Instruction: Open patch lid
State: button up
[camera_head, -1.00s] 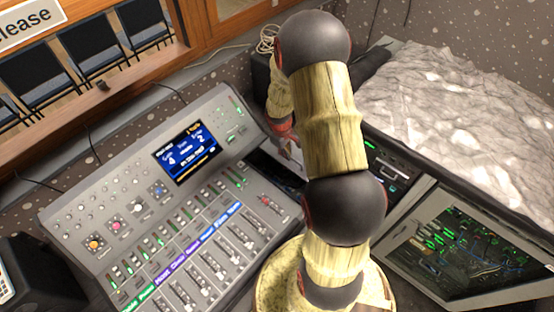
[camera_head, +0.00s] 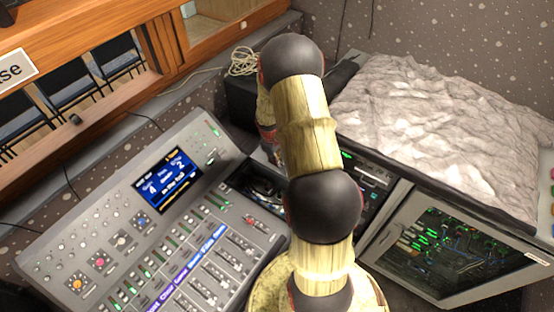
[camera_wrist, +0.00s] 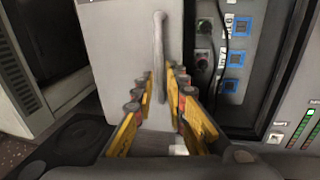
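The patch lid (camera_wrist: 128,45) is a light grey panel with a straight bar handle (camera_wrist: 159,45), seen in the wrist view. My gripper (camera_wrist: 160,74) has its yellow-padded fingers on either side of the handle, with a gap still showing between them; contact is not clear. Blue sockets (camera_wrist: 237,56) and a black cable show beside the lid's right edge. In the head view, an uncovered dark patch bay with cables (camera_head: 262,186) lies right of the mixing desk. My arm hides most of the lid and my gripper there.
The mixing desk (camera_head: 118,222) with faders and a blue screen stands at left. A glass-fronted rack (camera_head: 455,245) stands at right, beneath a crumpled grey cover (camera_head: 440,115). A coiled cable (camera_head: 243,62) lies behind my arm.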

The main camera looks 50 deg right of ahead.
jog(key=shift+o, duration=1.2)
jog(key=shift+r, duration=0.1)
notch_tip(320, 180, up, 12)
jog(key=a, duration=0.2)
jog(key=shift+s+a+f, duration=0.15)
jog(key=shift+a+f, duration=0.05)
